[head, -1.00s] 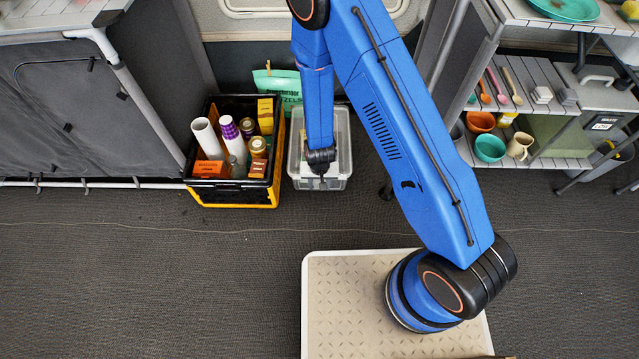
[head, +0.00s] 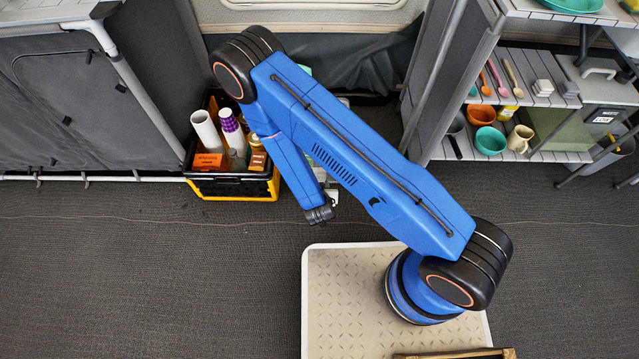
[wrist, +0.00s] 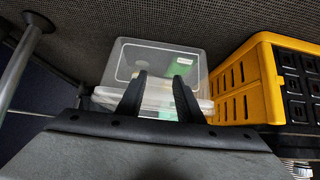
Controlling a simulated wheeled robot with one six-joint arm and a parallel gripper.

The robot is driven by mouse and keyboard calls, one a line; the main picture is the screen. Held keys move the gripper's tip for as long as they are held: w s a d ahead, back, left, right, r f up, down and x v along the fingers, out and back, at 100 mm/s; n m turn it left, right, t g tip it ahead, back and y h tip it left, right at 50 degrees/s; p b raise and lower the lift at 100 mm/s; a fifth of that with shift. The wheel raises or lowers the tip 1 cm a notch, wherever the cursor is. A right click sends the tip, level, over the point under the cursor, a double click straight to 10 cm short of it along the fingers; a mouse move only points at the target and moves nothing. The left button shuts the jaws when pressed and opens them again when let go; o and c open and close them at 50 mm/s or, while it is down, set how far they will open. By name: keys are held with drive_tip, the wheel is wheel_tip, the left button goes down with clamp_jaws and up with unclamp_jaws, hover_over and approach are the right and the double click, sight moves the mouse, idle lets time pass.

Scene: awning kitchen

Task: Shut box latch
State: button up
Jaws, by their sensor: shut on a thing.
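The clear plastic box (wrist: 150,62) is straight ahead in the wrist view, with its pale lid edge (wrist: 104,98) low in the picture. My gripper (wrist: 160,76) is in front of it, its two dark fingers a little apart over the lid edge. The fingers are shut on a part of the box at that edge. The latch cannot be made out, as the fingers and wrist cover that area. In the head view my arm hides most of the box; only a pale sliver (head: 333,196) shows beside the lower arm.
A black and yellow crate (head: 236,189) with bottles and cartons stands close beside the box; it is at the right in the wrist view (wrist: 239,86). Shelves (head: 535,100) with bowls and utensils stand at the right. The floor in front is open.

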drive_tip(key=f+t, duration=0.2)
drive_tip(key=t, duration=0.1)
drive_tip(key=shift+w, duration=0.25)
drive_tip(key=shift+w+f, duration=1.1)
drive_tip(key=shift+f, duration=0.1)
drive_tip(key=shift+w+f, duration=0.1)
drive_tip(key=shift+w, duration=0.05)
drive_tip(key=o, duration=1.1)
